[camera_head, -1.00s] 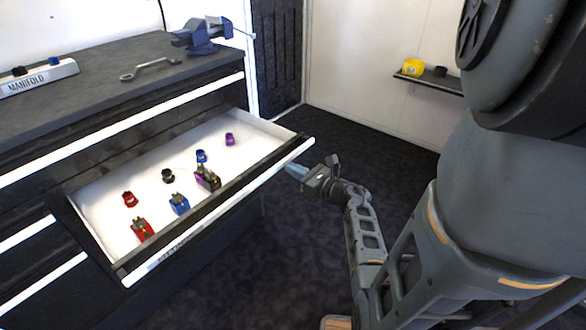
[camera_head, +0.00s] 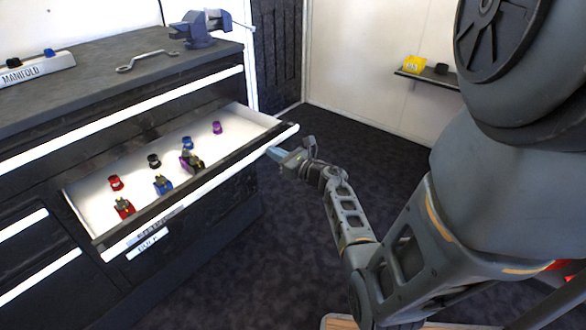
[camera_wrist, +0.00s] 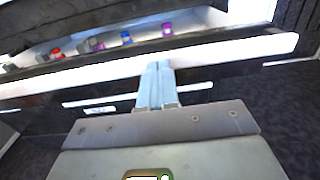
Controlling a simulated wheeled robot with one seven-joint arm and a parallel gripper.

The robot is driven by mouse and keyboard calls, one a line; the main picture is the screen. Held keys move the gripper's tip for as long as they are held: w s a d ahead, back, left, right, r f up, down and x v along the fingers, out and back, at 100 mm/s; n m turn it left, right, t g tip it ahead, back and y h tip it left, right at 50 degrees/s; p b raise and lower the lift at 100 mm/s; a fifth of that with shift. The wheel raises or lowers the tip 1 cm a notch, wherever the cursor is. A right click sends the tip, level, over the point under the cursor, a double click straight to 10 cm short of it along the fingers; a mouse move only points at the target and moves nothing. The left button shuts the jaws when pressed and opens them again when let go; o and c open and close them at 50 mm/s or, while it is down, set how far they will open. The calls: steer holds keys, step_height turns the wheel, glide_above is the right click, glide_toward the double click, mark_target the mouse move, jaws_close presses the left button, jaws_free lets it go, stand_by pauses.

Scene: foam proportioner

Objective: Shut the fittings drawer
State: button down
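The fittings drawer (camera_head: 88,197) stands partly open in the dark cabinet, with a white inside and a pale strip along its front edge. Several small red, blue, black and purple fittings stand in it. My gripper (camera_head: 273,153) is at the right part of the drawer front, with its fingertips at or very near the front edge. In the wrist view the two pale fingers (camera_wrist: 156,82) lie side by side with no visible gap, against the bright front strip (camera_wrist: 225,48) of the drawer. Nothing shows between them. I cannot tell whether they touch the strip.
The bench top holds a blue vise (camera_head: 205,30), a wrench (camera_head: 147,63) and a manifold block (camera_head: 35,70). A wall shelf (camera_head: 430,78) at the right carries a yellow item. Dark floor in front of the drawer is clear.

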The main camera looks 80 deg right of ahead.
steer(key=b, duration=1.3)
glide_toward(225, 139)
steer(key=w+d+r, duration=0.1)
steer(key=w, duration=0.1)
steer(key=w+d+r, duration=0.2)
steer(key=w, duration=0.1)
steer(key=w+d+r, duration=0.2)
steer(key=w, duration=0.1)
steer(key=shift+w, duration=0.25)
steer(key=shift+w+d+r+b, duration=0.1)
steer(key=shift+w+d+b, duration=0.25)
steer(key=shift+w+b, duration=0.2)
steer(key=shift+w+r, duration=0.1)
steer(key=shift+r, duration=0.2)
steer(key=shift+w, duration=0.1)
